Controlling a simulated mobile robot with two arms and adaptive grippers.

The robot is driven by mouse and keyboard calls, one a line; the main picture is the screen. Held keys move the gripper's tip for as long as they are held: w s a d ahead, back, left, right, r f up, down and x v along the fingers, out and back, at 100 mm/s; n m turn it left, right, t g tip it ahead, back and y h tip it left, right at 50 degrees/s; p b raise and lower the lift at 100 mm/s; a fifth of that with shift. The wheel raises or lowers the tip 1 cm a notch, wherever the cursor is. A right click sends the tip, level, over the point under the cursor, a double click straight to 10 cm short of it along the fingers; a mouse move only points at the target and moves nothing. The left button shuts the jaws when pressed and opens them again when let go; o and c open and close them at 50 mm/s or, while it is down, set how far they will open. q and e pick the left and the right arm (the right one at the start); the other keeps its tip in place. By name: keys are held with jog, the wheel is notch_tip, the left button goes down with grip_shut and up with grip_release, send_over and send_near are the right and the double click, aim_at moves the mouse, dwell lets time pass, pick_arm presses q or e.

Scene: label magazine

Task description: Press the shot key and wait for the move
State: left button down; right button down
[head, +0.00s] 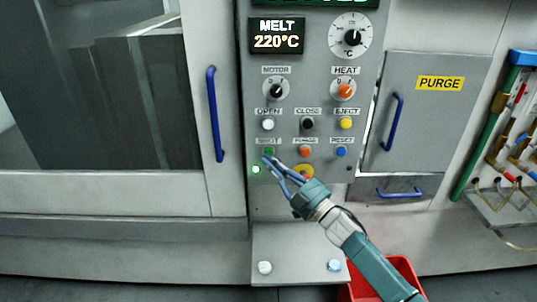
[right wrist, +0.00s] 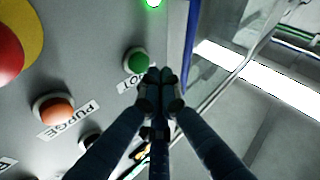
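The green shot key (head: 268,151) is in the lower left of the grey control panel (head: 360,105). Its label is partly covered by my right gripper (head: 269,160). In the right wrist view, the green key (right wrist: 137,61) stands just left of the gripper's fingertips (right wrist: 160,76). The fingertips are together with nothing between them. They look close to the key, over its label; whether they touch the panel I cannot tell. A green lamp (head: 256,169) is lit below the key. The display (head: 277,36) reads MELT 220°C. My left gripper is not in view.
An orange purge key (head: 305,151) and a blue reset key (head: 341,151) sit right of the shot key. A red and yellow stop button (right wrist: 8,50) is close by. A blue door handle (head: 214,115) stands left of the panel. A red bin (head: 403,271) is below.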

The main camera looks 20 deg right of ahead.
jog(key=shift+w, duration=0.1)
jog(key=shift+w+d, duration=0.1)
jog(key=shift+w, duration=0.2)
jog(key=shift+w+d+b, duration=0.15)
jog(key=shift+w+b, duration=0.25)
jog(key=shift+b, duration=0.05)
dwell(0.8)
jog(key=shift+s+r, duration=0.1)
jog(key=shift+s+a+p, duration=0.3)
jog(key=shift+s+p, duration=0.25)
jog(key=shift+s, duration=0.2)
jog(key=s+p, duration=0.1)
jog(key=s, duration=0.1)
jog(key=s+a+p, duration=0.1)
jog(key=s, duration=0.1)
jog(key=shift+s+a+p, duration=0.15)
jog(key=shift+s+p, duration=0.2)
jog(key=shift+p, duration=0.05)
